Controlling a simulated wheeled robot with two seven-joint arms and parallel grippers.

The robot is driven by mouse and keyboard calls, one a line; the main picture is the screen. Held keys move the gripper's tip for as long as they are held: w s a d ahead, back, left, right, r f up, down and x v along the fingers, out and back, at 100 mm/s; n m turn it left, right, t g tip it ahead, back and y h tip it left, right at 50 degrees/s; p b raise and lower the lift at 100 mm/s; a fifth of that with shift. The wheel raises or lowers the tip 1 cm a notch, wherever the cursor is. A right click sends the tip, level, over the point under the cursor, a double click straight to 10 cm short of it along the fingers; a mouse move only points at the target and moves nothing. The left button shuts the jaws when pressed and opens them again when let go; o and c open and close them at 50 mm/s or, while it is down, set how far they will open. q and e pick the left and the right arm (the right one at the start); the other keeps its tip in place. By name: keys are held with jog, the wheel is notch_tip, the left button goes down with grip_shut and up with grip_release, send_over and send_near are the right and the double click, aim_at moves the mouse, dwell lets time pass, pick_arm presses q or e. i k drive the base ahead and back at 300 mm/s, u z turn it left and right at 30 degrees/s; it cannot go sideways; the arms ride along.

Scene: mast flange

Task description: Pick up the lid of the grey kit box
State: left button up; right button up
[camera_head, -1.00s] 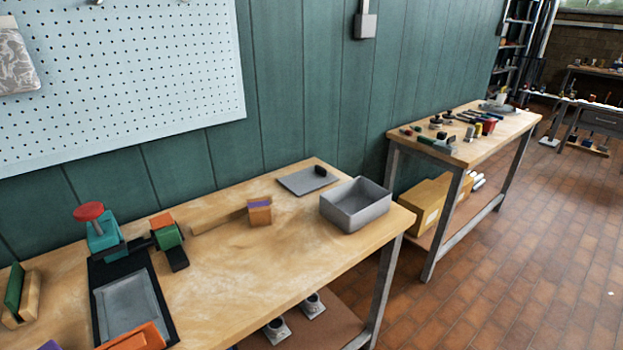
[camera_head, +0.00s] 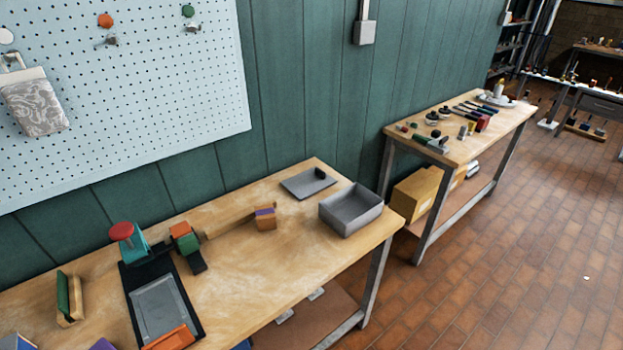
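The grey kit box (camera_head: 351,212) stands without a cover near the right end of the near workbench; its inside looks empty. A flat grey lid (camera_head: 302,185) with a small black knob (camera_head: 320,173) lies on the bench just behind and left of the box, apart from it and close to the wall. Neither of my grippers shows in the view.
A second bench (camera_head: 470,140) with tools stands beyond a gap.

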aim_at(304, 185)
jog(key=k, duration=0.55)
jog(key=z, duration=0.7)
jog(key=i, duration=0.85)
jog(key=z, duration=0.6)
jog(key=i, duration=0.85)
jog(key=u, duration=0.7)
jog(key=i, duration=0.85)
jog(key=u, duration=0.65)
